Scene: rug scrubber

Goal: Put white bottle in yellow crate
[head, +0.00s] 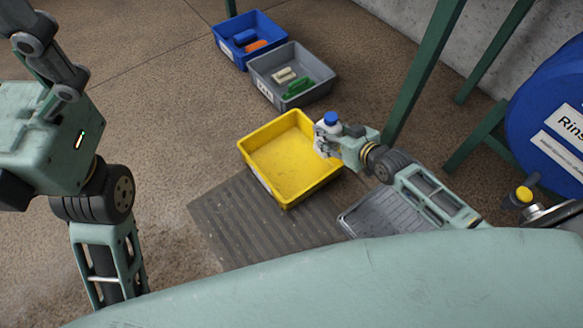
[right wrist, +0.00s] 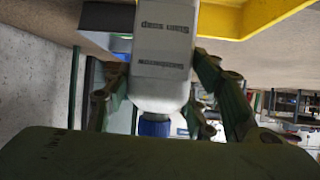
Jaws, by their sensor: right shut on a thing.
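The white bottle (head: 328,127) has a blue cap and stands out at the right rim of the yellow crate (head: 265,136). My right gripper (head: 326,143) is shut on the bottle, by the crate's right side. In the right wrist view the bottle (right wrist: 163,60) shows a printed label and sits between the two fingers of the gripper (right wrist: 165,95). The yellow crate's wall (right wrist: 250,18) is close by in that view. The crate looks empty. My left arm is at the left of the head view, but its gripper is not in view.
A grey crate (head: 318,66) with light and green items and a blue crate (head: 228,24) with blue and orange items stand behind. A grey tray (head: 350,222) lies near the right arm. A blue drum (head: 550,110) and green frame legs (head: 425,70) are at right.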

